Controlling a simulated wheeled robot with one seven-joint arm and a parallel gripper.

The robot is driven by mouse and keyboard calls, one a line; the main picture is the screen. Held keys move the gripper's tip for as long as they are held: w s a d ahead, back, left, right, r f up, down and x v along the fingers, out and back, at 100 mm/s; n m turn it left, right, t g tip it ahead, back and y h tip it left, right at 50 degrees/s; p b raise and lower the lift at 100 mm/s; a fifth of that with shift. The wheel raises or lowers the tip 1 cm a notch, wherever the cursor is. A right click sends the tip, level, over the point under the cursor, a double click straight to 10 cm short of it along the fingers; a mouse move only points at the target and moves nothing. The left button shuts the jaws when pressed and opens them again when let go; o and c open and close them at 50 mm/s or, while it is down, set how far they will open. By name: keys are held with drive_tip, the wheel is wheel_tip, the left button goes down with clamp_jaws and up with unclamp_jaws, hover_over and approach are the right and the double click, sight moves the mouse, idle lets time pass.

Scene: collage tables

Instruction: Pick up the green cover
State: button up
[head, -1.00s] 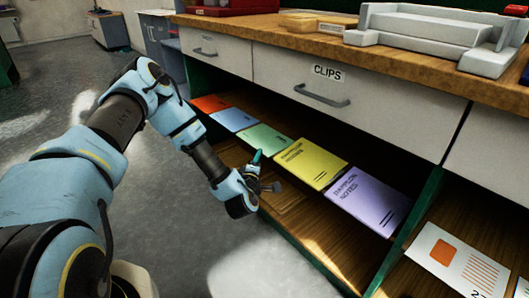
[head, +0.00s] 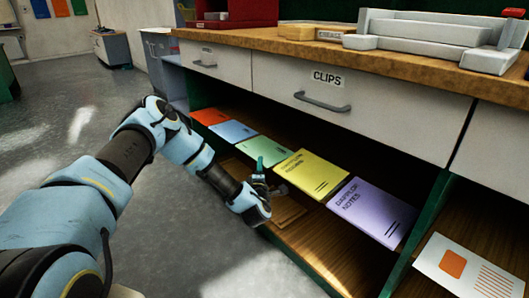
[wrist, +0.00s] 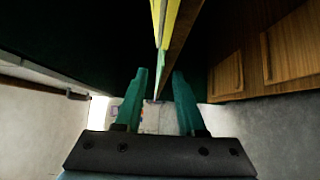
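The green cover (head: 259,150) lies flat on the open shelf under the drawers, between the blue cover (head: 232,131) and the yellow cover (head: 311,173). My gripper (head: 261,170) is at the front edge of the shelf, close to the green cover and partly in front of it. In the wrist view my gripper (wrist: 160,75) is open, its two green fingers apart. Edge-on beyond the fingertips show a thin green strip (wrist: 160,62), the yellow cover (wrist: 170,18) and the brown shelf edge (wrist: 182,35). I cannot tell whether a finger touches the cover.
An orange-red cover (head: 209,117) and a purple cover (head: 373,213) lie at the ends of the row. The drawer marked CLIPS (head: 350,110) overhangs the shelf. A green upright panel (head: 428,225) bounds the shelf at right. Open grey floor (head: 60,125) lies at left.

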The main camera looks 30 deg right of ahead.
drive_tip(key=shift+x, duration=1)
clamp_jaws()
